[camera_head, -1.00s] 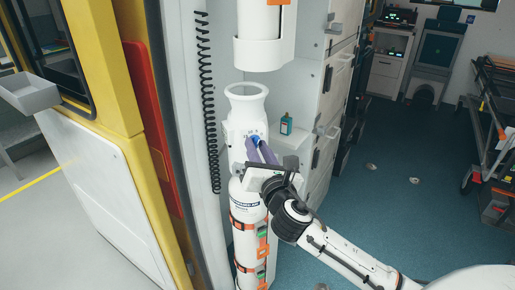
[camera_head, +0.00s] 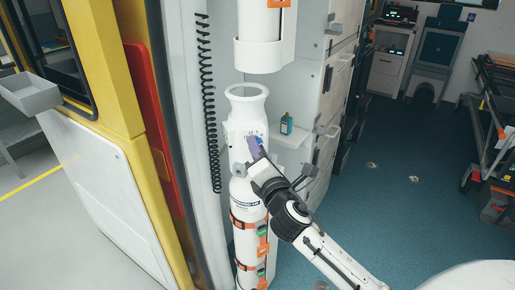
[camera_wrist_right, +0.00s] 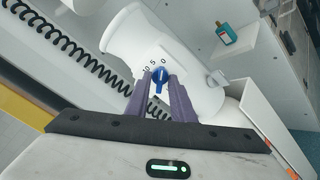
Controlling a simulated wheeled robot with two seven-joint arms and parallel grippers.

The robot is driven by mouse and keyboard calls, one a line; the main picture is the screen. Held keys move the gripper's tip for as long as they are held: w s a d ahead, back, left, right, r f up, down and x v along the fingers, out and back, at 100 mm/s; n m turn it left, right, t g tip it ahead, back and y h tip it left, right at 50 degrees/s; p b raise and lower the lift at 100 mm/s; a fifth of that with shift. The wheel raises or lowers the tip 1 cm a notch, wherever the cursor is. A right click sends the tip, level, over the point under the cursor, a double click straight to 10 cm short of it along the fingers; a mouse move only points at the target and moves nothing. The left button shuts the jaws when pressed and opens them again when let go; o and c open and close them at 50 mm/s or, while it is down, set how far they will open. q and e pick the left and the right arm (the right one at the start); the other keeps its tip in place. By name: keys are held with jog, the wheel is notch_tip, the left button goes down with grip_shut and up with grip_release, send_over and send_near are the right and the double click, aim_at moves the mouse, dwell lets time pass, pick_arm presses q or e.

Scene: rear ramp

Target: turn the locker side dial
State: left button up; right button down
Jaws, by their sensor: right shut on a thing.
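The blue dial (camera_wrist_right: 160,78) sits on the white cylinder-shaped locker fitting (camera_head: 246,104), with numbers printed around it, in the right wrist view. My right gripper (camera_wrist_right: 163,90) has its purple fingers shut on the dial, one on each side. In the head view my right gripper (camera_head: 256,150) reaches the fitting from the lower right and covers most of the dial. My left gripper is not in view.
A small teal bottle (camera_head: 286,124) stands on a shelf just right of the fitting. A black coiled cord (camera_head: 207,100) hangs to its left. A strapped white gas cylinder (camera_head: 246,205) stands below. Open blue floor (camera_head: 400,200) lies to the right.

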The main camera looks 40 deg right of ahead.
jog(key=shift+m, duration=0.5)
jog(key=c, duration=1.9)
grip_release()
jog(key=b+v, duration=0.1)
jog(key=v, duration=0.9)
jog(key=shift+s, duration=0.2)
